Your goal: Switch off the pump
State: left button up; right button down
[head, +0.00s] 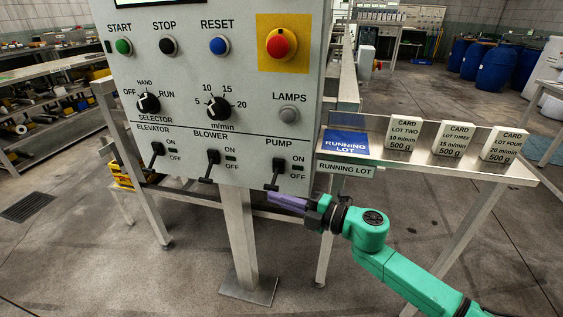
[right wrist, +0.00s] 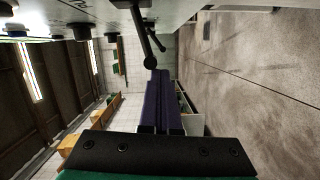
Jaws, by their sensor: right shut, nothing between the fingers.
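The pump switch (head: 276,172) is a black toggle lever at the lower right of the grey control panel (head: 190,120), under the label PUMP. Its lever hangs downward, with ON and OFF printed to its right. My right gripper (head: 272,199), with purple fingers, is just below the lever's tip and to its right, near the panel's lower edge. In the right wrist view the shut fingers (right wrist: 160,80) point towards black levers (right wrist: 142,35) at the top. Nothing is between the fingers. Whether they touch the pump lever I cannot tell. My left gripper does not show.
Similar blower (head: 211,166) and elevator (head: 155,155) levers hang down to the left. A red emergency button (head: 281,44) is above. A shelf (head: 400,160) with a blue running-lot plate (head: 346,143) and several cards stands right of the panel. The panel's post (head: 238,240) is below.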

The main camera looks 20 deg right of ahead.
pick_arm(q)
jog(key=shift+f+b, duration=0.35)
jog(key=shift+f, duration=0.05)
pick_arm(e)
jog(key=shift+f, duration=0.25)
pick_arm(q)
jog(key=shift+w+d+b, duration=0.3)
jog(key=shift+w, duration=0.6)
pick_arm(e)
jog(key=shift+w+d+f+n, duration=0.15)
jog(key=shift+f+n, duration=0.05)
jog(key=shift+n, duration=0.2)
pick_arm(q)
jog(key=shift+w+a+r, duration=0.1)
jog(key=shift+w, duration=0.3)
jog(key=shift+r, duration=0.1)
